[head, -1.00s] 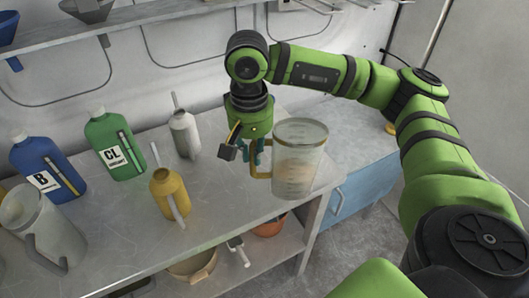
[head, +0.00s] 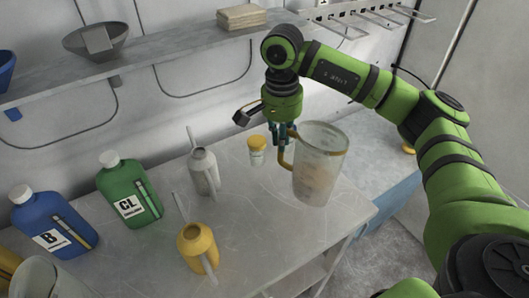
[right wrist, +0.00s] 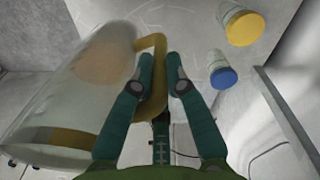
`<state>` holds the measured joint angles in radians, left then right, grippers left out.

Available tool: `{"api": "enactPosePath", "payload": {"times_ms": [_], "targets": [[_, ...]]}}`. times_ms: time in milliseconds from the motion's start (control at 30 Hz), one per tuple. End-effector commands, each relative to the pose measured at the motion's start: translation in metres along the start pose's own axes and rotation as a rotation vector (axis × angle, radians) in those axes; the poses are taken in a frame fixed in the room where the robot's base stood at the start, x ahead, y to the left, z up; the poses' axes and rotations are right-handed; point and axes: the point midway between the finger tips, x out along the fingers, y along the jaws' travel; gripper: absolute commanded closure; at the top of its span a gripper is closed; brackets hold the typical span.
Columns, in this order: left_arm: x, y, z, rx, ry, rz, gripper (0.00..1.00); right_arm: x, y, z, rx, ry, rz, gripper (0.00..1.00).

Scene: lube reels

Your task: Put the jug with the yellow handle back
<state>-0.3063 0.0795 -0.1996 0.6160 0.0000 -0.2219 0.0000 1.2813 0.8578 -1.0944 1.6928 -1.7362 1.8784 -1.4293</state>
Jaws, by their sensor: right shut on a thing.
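The jug with the yellow handle (head: 320,168) is clear and cloudy, with a yellow band near its rim. In the head view it is near the right end of the workbench (head: 270,235); I cannot tell whether its base touches the top. My right gripper (head: 286,138) is shut on its yellow handle (head: 284,157), and the jug hangs to the right of the fingers. In the right wrist view the fingers (right wrist: 174,80) close around the handle (right wrist: 158,95), with the jug body (right wrist: 75,85) at left. My left gripper is not in view.
A yellow-lidded jar (head: 257,152) stands just left of the jug; a blue-lidded jar (right wrist: 223,78) shows in the wrist view. Grey (head: 205,172) and yellow (head: 198,245) spouted cans, green (head: 130,190) and blue (head: 50,228) bottles stand further left. A wall shelf (head: 170,55) runs above.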

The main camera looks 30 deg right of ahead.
Motion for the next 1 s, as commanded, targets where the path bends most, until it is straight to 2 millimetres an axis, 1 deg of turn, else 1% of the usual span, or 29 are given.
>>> {"api": "enactPosePath", "payload": {"times_ms": [33, 100, 200, 300, 367, 467, 600, 700, 1000], "targets": [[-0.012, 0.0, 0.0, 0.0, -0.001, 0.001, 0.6, 0.0, -0.011, 0.005, -0.003, -0.004, 0.003, 1.0], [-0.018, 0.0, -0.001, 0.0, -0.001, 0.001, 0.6, 0.009, -0.025, 0.008, -0.003, -0.003, 0.003, 1.0], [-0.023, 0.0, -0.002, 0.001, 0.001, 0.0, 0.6, 0.018, -0.039, 0.011, -0.001, -0.002, 0.001, 1.0], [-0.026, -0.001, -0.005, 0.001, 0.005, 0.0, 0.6, 0.024, -0.047, 0.013, 0.0, -0.001, 0.0, 1.0], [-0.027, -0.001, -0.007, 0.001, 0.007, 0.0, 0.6, 0.027, -0.049, 0.013, -0.001, 0.0, 0.001, 1.0], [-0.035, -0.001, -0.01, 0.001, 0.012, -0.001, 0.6, 0.036, -0.049, 0.013, -0.001, -0.002, 0.003, 1.0], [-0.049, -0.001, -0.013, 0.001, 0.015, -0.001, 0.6, 0.056, -0.05, 0.014, 0.0, -0.002, 0.003, 1.0], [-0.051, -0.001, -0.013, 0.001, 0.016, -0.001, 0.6, 0.065, -0.05, 0.013, 0.0, -0.001, 0.001, 1.0], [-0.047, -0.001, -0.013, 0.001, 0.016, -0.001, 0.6, 0.069, -0.051, 0.013, -0.001, 0.001, -0.001, 1.0]]}}
